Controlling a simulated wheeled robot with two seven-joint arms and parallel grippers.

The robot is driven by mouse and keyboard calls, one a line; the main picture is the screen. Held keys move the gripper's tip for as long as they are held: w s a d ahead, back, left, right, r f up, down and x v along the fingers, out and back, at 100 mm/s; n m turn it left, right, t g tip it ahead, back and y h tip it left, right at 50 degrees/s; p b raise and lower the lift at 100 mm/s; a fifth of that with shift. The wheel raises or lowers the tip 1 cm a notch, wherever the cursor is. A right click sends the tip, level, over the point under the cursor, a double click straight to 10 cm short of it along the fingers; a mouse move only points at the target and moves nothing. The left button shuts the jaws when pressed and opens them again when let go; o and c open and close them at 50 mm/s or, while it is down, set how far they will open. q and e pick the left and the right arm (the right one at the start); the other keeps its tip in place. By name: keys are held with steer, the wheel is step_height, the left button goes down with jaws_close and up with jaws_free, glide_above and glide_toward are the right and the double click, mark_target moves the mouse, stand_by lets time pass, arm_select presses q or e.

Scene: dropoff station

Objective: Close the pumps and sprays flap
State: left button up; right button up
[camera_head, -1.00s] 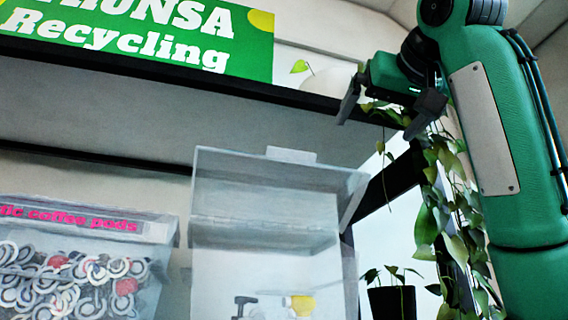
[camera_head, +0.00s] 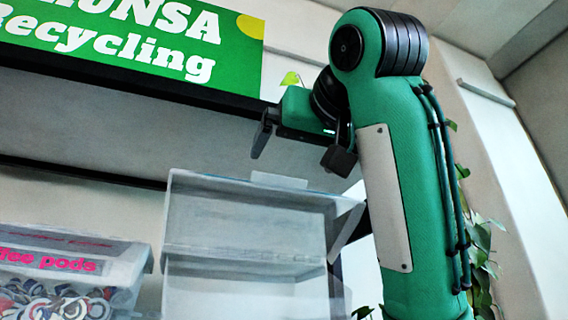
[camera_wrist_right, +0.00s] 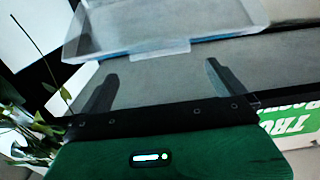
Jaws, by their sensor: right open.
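The clear flap (camera_head: 245,218) of the pumps and sprays bin stands raised above the bin (camera_head: 235,290), with a small tab on its top edge. My right gripper (camera_head: 298,158) is open and empty, above and beside the flap's upper right part, in front of the dark shelf edge. In the right wrist view the clear flap (camera_wrist_right: 165,22) lies beyond the two spread fingers of my right gripper (camera_wrist_right: 161,70), its tab edge towards them. I see no contact. The bin's contents are out of the head view. My left gripper is not in view.
A clear bin (camera_head: 70,262) labelled coffee pods stands to the left. A dark shelf (camera_head: 130,92) with a green Recycling sign (camera_head: 130,40) runs above. Hanging plant leaves (camera_head: 480,245) show behind my right arm.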

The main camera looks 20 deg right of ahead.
mark_target(281, 177)
arm_select(q)
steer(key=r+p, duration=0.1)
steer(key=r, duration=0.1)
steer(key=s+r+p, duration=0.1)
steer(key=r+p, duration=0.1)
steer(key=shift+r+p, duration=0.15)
steer(key=shift+p, duration=0.15)
arm_select(e)
steer(key=w, duration=0.6)
steer(key=shift+w, duration=0.25)
